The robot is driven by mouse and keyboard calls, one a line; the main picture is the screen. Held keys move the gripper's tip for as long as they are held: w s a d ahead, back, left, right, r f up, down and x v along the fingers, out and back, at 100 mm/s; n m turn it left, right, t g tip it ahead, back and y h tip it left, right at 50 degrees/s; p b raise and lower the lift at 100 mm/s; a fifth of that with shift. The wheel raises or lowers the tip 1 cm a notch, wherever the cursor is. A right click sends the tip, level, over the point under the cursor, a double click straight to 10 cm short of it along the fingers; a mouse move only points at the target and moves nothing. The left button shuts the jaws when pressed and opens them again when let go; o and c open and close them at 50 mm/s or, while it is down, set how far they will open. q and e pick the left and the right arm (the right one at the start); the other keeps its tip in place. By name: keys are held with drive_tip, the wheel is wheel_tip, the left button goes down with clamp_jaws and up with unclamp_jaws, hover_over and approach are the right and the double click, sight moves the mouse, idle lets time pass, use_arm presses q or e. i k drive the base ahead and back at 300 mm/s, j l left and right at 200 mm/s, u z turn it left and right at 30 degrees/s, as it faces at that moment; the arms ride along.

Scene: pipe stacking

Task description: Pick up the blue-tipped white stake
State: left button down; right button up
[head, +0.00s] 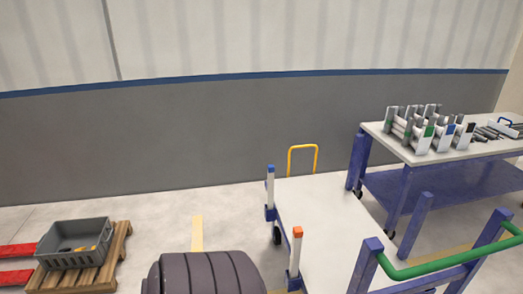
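The blue-tipped white stake (270,188) stands upright in a blue socket at the far left corner of a flat cart (325,215). An orange-tipped white stake (296,252) stands at the cart's left side, nearer to me. Neither of my grippers shows in the head view, so I cannot see their state.
A dark ribbed rounded object (205,275) is at the bottom centre. A grey bin (75,243) sits on a wooden pallet (112,262) at left. A table (455,157) with several racks stands at right. A green handle bar (450,258) crosses bottom right. Floor left of the cart is partly clear.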

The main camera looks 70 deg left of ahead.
sight(270, 168)
drive_tip(key=u, duration=2.2)
